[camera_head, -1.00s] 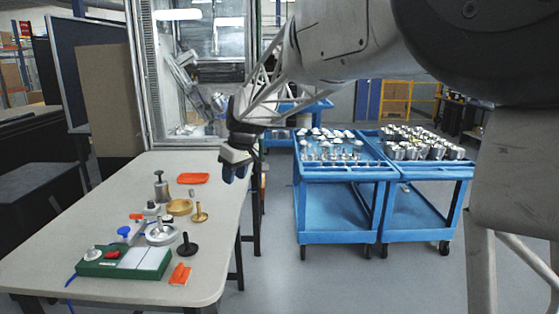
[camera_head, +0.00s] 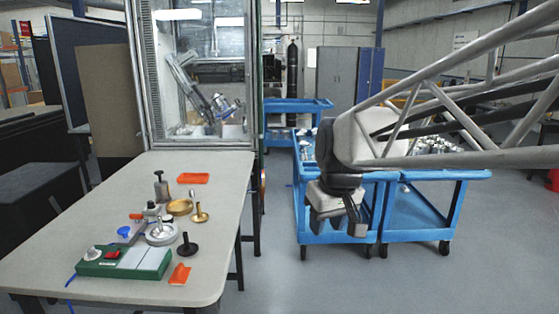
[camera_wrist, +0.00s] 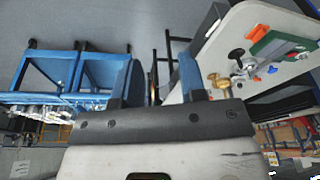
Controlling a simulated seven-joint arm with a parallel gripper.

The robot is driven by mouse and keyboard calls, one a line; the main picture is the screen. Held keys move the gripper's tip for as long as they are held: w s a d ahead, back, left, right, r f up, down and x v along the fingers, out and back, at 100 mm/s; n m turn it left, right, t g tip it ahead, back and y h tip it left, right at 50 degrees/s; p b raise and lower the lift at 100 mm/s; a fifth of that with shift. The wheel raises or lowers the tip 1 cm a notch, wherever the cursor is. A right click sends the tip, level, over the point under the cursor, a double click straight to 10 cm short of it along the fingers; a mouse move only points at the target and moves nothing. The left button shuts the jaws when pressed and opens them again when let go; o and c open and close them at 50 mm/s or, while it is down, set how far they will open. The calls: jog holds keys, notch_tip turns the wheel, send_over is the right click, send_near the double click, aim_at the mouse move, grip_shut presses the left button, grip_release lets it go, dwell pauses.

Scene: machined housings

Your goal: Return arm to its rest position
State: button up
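My gripper (camera_head: 338,222) hangs in front of the blue carts, to the right of the table and clear of it. In the wrist view, the two blue fingers of my gripper (camera_wrist: 160,78) stand apart with nothing held between them. The arm reaches in from the right side of the head view. The grey table (camera_head: 110,205) also shows in the wrist view, at upper right.
The table bears a green block (camera_head: 125,262), a black knobbed part (camera_head: 187,247), a brass part (camera_head: 199,213) and orange pieces (camera_head: 193,178). Two blue carts (camera_head: 400,238) carry metal parts, partly hidden by my arm. Floor is free between table and carts.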

jog(key=s+d+f+m, duration=0.2)
jog(key=s+d+f, duration=0.2)
jog(key=s, duration=0.5)
jog(key=s+d+f+m+h, duration=0.1)
jog(key=s+d+f, duration=0.3)
jog(key=s, duration=0.6)
jog(key=shift+d+m, duration=0.5)
jog(key=shift+m, duration=0.3)
